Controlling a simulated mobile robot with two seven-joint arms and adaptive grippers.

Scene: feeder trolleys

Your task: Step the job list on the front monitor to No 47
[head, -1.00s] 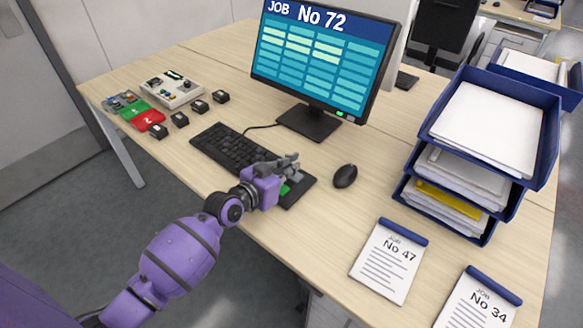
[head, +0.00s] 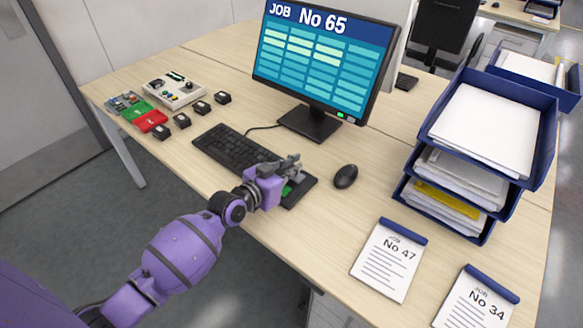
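The front monitor (head: 322,60) stands on the desk and reads "JOB No 65" above a grid of pale and blue cells. A black keyboard (head: 230,148) lies in front of it, with a green key (head: 288,189) near its right end. My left gripper (head: 292,170) is over the right end of the keyboard, beside the green key. Its fingers point right; I cannot tell whether they touch a key or how far they are apart. A job sheet marked "No 47" (head: 386,267) lies at the front of the desk. My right gripper is not in view.
A black mouse (head: 345,176) lies right of the keyboard. A second sheet (head: 472,305) reads "No 34". Stacked blue trays (head: 549,115) with papers stand at the right. Small black blocks (head: 181,120), a grey control box (head: 188,95) and red and green pads (head: 150,121) lie at the left.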

